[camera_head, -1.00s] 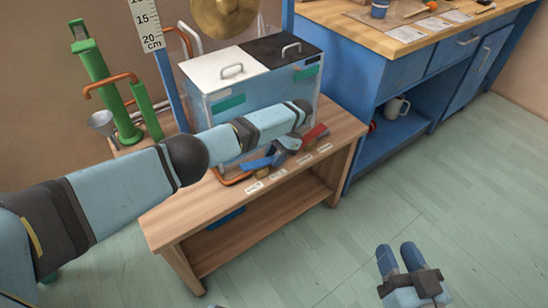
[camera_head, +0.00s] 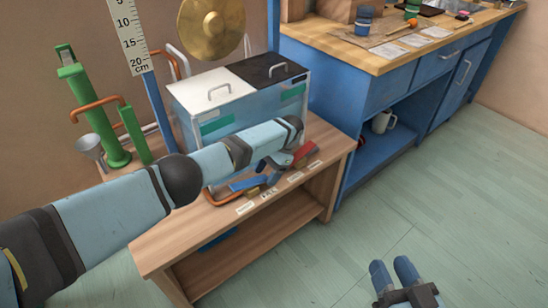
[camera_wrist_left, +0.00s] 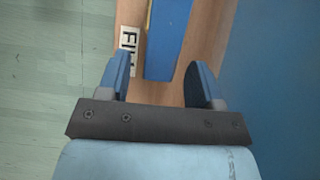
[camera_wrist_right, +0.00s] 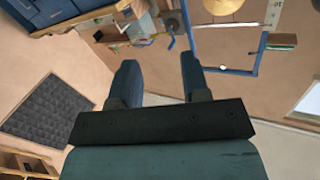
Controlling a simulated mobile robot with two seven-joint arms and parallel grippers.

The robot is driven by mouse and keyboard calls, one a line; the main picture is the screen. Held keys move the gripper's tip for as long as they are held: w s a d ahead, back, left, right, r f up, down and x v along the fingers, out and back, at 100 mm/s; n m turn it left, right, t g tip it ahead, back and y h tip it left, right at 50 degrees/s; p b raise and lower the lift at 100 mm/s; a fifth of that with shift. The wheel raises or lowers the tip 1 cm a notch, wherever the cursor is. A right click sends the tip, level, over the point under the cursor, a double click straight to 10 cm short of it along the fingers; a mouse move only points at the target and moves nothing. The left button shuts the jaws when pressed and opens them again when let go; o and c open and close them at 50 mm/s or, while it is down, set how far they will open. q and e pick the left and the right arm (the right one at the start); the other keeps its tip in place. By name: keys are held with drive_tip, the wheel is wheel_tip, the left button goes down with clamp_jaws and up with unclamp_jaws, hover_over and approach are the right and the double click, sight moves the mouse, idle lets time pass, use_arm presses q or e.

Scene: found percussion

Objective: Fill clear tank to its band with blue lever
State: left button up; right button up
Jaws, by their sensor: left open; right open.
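The clear tank (camera_head: 243,106) is a box with pale see-through walls, green bands, and one white and one black handled lid. It stands on the wooden bench. The blue lever (camera_head: 247,183) lies low in front of it; it also shows in the left wrist view (camera_wrist_left: 168,40), beside a label reading "FILL" (camera_wrist_left: 129,40). My left gripper (camera_wrist_left: 160,72) is open, with its fingers on either side of the blue lever, not shut on it. My left forearm hides part of the tank's front. My right gripper (camera_head: 391,268) is open and empty, over the floor.
A red lever (camera_head: 304,153) lies right of the blue one, with labels along the bench edge (camera_head: 285,196). Green pipework (camera_head: 100,115), a metal funnel (camera_head: 89,147), a ruler (camera_head: 131,38) and a brass gong (camera_head: 212,25) stand behind. A blue workbench (camera_head: 340,75) is at right.

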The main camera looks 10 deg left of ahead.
use_arm(q)
drive_tip(key=b+v, duration=0.3)
drive_tip(key=v, duration=1)
use_arm(e)
drive_tip(key=shift+s+a+r+t+y, duration=0.1)
drive_tip(key=shift+a+r+t+y, duration=0.2)
drive_tip(key=shift+r, duration=0.35)
drive_tip(key=shift+s+a+r+t+y, duration=0.15)
drive_tip(key=shift+r+t+y, duration=0.2)
drive_tip(key=shift+r, duration=0.25)
drive_tip(key=shift+w+a+r+t+y, duration=0.1)
drive_tip(key=shift+a+r+t+y, duration=0.2)
drive_tip(key=shift+r, duration=0.35)
use_arm(q)
drive_tip(key=shift+s, duration=0.1)
idle(4.7)
